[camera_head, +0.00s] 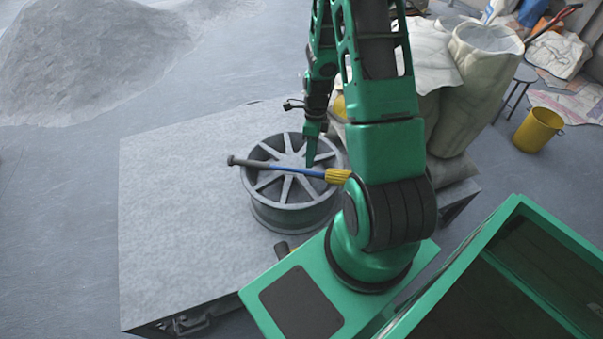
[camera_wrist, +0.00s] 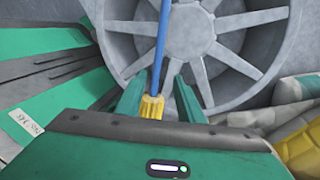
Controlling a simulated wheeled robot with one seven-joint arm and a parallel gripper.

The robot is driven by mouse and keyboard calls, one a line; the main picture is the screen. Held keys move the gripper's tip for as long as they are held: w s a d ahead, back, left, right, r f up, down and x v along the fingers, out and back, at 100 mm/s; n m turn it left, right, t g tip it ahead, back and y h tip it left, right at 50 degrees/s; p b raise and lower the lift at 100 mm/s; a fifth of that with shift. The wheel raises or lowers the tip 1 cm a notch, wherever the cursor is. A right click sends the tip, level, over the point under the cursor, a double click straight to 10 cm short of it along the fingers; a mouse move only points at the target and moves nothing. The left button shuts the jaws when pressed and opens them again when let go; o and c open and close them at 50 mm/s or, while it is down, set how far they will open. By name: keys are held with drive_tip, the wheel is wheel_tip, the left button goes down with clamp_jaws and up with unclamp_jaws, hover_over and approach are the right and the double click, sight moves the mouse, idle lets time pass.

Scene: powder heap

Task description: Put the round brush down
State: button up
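The round brush (camera_head: 290,169), with a dark grip, a blue shaft and yellow bristles, lies nearly level across the top of a grey spoked wheel (camera_head: 287,212). Its grip sticks out past the left rim and its bristles reach the right rim. My gripper (camera_head: 311,163) points down over the wheel, close to the shaft near the bristle end. In the wrist view the brush (camera_wrist: 160,50) runs between my two fingers (camera_wrist: 158,85), which stand apart with gaps beside the shaft. Its yellow end is partly hidden by my gripper body.
The wheel stands on a grey metal box (camera_head: 180,220) with free top to the left. A dark and yellow object (camera_head: 283,249) lies in front of the wheel. Full sacks (camera_head: 470,95) stand behind right, with a yellow bucket (camera_head: 537,130) beyond. A powder heap (camera_head: 90,55) is at back left.

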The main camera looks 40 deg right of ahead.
sight(288, 170)
drive_tip(key=shift+s+a+f, duration=0.15)
drive_tip(key=shift+a+f, duration=0.05)
drive_tip(key=shift+f, duration=0.65)
drive_tip(key=shift+s+a+f, duration=0.15)
drive_tip(key=shift+a+f, duration=0.05)
drive_tip(key=shift+f, duration=0.7)
drive_tip(key=shift+s+a+f, duration=0.15)
drive_tip(key=shift+a+f, duration=0.05)
drive_tip(key=shift+f, duration=0.65)
clamp_jaws()
